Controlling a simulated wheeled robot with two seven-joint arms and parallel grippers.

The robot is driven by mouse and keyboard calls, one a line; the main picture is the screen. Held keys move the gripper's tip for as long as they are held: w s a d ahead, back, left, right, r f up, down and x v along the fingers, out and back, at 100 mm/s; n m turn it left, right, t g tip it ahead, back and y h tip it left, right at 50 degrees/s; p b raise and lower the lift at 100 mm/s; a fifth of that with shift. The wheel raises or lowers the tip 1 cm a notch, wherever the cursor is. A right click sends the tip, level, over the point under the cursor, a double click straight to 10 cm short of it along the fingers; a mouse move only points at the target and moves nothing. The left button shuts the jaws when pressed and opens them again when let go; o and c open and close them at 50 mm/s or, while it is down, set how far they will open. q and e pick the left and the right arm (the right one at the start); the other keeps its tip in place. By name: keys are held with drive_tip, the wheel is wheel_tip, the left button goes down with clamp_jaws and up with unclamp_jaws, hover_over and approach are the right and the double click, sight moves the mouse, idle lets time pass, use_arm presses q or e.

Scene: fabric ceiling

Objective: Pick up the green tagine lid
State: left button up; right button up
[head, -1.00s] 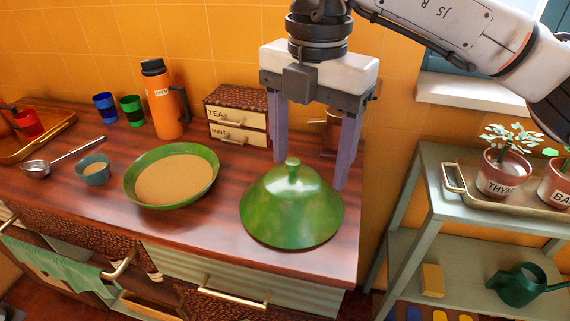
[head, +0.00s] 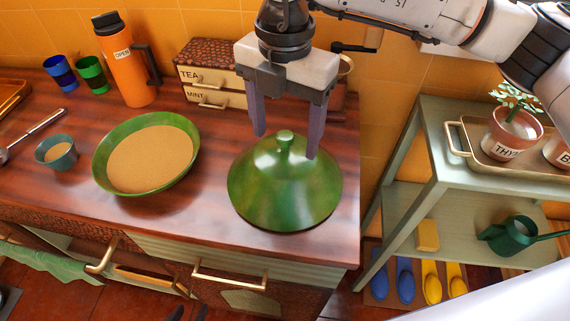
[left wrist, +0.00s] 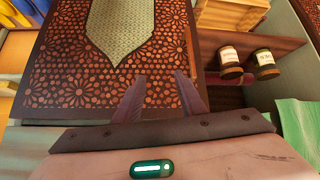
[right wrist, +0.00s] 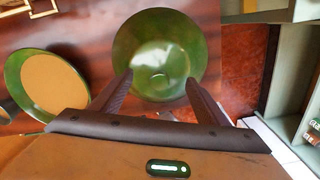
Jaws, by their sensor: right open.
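The green tagine lid (head: 285,190), a glossy cone with a small knob on top, sits on the wooden counter near its right end. My right gripper (head: 287,145) points down over it, open, with one finger on each side of the knob in the picture. In the right wrist view the lid (right wrist: 165,50) shows beyond and between the open fingers (right wrist: 159,82); I see no clear contact. My left gripper (left wrist: 160,85) is open and empty in front of a patterned cabinet panel. Only its dark fingertips (head: 188,313) show at the head view's bottom edge.
A green tagine base (head: 104,178) filled with tan grain stands left of the lid, with a small teal cup (head: 57,152) beyond it. The tea and mint drawer box (head: 212,85) and orange flask (head: 128,70) stand behind. A green shelf (head: 425,165) stands right of the counter.

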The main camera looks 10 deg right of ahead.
drive_tip(key=shift+f, duration=0.95)
drive_tip(key=shift+c, duration=0.4)
